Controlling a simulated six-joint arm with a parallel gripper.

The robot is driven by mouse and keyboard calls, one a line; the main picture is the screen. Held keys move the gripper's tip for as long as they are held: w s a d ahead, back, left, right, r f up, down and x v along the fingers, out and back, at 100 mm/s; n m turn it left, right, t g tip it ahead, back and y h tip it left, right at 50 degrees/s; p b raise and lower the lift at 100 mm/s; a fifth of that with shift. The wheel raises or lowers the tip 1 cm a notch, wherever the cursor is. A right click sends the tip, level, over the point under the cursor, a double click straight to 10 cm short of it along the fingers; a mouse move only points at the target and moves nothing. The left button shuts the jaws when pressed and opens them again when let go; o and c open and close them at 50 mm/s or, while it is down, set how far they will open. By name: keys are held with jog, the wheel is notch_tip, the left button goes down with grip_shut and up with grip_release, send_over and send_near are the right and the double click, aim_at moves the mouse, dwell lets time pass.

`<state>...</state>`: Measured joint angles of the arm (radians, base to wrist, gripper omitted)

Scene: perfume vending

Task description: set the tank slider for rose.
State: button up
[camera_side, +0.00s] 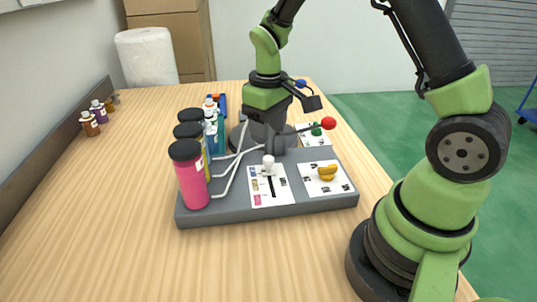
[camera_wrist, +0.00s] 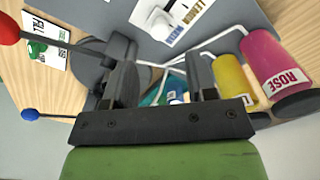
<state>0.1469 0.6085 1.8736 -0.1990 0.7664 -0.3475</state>
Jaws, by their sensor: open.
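The slider panel (camera_side: 281,196) is a white plate with a dark slot and coloured labels along its left side. Its white knob (camera_side: 268,163) stands at the far end of the slot; the knob also shows at the top of the wrist view (camera_wrist: 160,20). The pink tank (camera_side: 192,183) is nearest the side camera, and in the wrist view it reads ROSE (camera_wrist: 280,70). My gripper (camera_side: 276,146) is open and low, just behind the knob and apart from it. In the wrist view its two fingers (camera_wrist: 160,70) are spread with no object held.
A yellow tank (camera_wrist: 229,78) and a teal one stand behind the pink tank, with grey pipes towards the panel. A yellow knob (camera_side: 327,173) sits right of the slider. A red-ball lever (camera_side: 328,123) rises close to my gripper. The left table is mostly clear.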

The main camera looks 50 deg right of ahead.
aim_at(268, 158)
notch_tip(268, 158, down, 7)
jog(key=shift+f, duration=0.1)
dwell(0.3)
